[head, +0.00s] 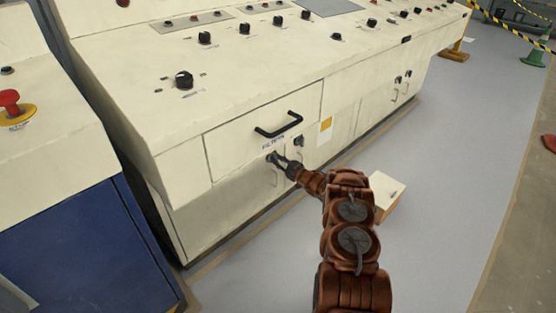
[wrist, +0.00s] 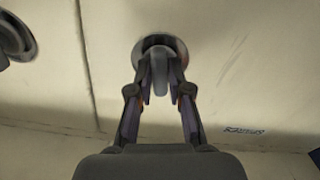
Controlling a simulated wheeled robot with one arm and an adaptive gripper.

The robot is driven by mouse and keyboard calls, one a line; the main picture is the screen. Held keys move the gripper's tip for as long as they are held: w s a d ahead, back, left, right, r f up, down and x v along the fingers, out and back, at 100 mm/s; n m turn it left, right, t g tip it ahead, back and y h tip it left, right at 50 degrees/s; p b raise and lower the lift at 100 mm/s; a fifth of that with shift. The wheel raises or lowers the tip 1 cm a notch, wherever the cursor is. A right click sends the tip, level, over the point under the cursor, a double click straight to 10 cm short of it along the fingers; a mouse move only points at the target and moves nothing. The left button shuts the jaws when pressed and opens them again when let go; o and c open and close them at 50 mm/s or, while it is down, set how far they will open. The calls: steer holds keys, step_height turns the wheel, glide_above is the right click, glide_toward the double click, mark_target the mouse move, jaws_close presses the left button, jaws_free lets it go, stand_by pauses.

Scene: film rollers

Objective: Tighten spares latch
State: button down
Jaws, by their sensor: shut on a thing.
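The latch (wrist: 160,44) is a round grey fitting with an upright grey tab, set in a cream cabinet door. My gripper (wrist: 162,88) is shut on the tab, with one finger on each side of it. In the head view, my gripper (head: 280,161) reaches the left of two neighbouring latches, below the drawer, and partly hides it. A small dark label (wrist: 243,131) lies at lower right in the wrist view; I cannot read it surely. How tight the latch is cannot be told.
A second latch (wrist: 14,38) sits across a door seam; it also shows in the head view (head: 299,141). A drawer with a black handle (head: 279,125) is just above. A pale box (head: 386,190) stands on the floor beside my arm. Open grey floor (head: 440,170) lies to the right.

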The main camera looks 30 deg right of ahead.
steer(key=shift+m, duration=1)
steer(key=c, duration=1.1)
jaws_free()
steer(key=v, duration=1.2)
